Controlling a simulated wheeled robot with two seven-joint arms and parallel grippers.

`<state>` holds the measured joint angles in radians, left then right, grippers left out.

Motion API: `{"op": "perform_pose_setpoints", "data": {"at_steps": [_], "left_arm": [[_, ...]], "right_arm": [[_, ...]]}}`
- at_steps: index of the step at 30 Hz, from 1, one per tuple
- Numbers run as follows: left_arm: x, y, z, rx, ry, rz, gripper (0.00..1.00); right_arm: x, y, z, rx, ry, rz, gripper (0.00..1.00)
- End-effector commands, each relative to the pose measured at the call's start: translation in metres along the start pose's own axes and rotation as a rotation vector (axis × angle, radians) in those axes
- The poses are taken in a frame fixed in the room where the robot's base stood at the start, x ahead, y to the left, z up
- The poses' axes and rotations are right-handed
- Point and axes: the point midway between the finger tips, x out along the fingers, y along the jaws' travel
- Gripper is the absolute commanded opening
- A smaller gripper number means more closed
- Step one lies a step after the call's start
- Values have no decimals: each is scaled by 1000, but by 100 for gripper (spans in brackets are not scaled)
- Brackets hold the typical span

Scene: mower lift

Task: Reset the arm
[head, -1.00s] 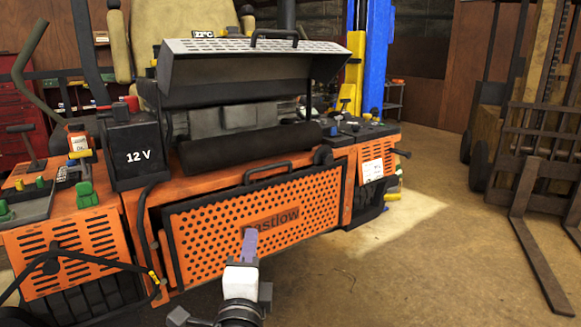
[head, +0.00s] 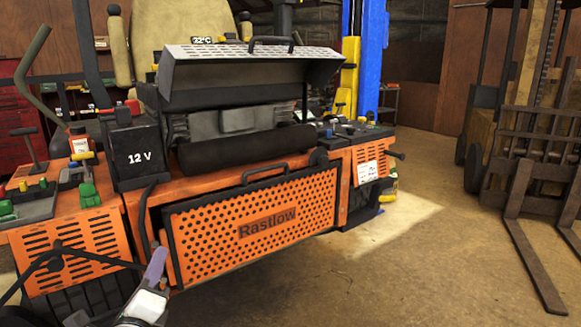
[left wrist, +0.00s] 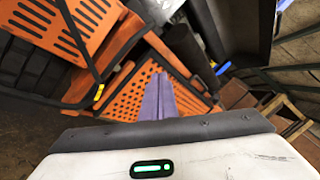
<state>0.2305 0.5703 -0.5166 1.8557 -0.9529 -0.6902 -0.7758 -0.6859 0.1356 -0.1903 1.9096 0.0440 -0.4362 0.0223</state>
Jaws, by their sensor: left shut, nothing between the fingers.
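My left gripper (head: 156,268) is at the bottom left of the head view, in front of the lower left edge of the mower's orange perforated panel. Its purple fingers are together, with nothing between them. The fingers also show in the left wrist view (left wrist: 158,98), pointing toward the orange panel (left wrist: 130,95). In the head view the panel (head: 255,228) carries the name Rastlow and a black handle on top, and it leans out at the mower's front. My right gripper is not in view.
The orange mower (head: 75,235) fills the left and middle, with a 12 V battery box (head: 136,158) and a raised perforated hood (head: 250,68). A blue and yellow lift post (head: 372,60) stands behind. A forklift (head: 535,130) stands at right. The floor (head: 430,250) between is clear.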

Motion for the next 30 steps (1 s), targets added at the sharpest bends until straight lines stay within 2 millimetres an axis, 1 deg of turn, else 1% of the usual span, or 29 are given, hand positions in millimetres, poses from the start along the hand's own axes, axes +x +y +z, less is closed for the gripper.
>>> {"op": "perform_pose_setpoints", "data": {"at_steps": [1,3,8,11,14,15,17,18,20,21,23,24,26,27,29,30], "left_arm": [[2,8,13,49,-7,-1,0],[-12,32,-8,-46,45,56,0],[-42,82,-38,-236,129,183,0],[-69,115,-58,-375,175,281,0],[-106,153,-80,-545,217,408,0],[-125,170,-90,-625,230,469,0],[-157,194,-104,-755,240,569,0],[-178,208,-112,-840,240,634,0],[-208,226,-121,-958,231,725,0],[-227,236,-126,-1029,222,780,0],[-253,248,-132,-1128,200,857,0],[-270,255,-136,-1189,184,906,0],[-294,264,-139,-1275,155,974,0],[-310,269,-141,-1330,132,1018,0],[-332,276,-143,-1410,95,1080,0],[-348,280,-144,-1462,67,1122,0]], "right_arm": [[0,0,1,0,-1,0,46],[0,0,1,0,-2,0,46],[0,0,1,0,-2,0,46],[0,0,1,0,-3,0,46],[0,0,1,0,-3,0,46],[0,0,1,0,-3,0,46],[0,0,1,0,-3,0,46],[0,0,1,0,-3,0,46],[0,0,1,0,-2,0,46],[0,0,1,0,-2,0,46],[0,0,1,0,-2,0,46],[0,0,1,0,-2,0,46],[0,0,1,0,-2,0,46],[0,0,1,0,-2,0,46],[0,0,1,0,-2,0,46],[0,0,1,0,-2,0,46]]}}
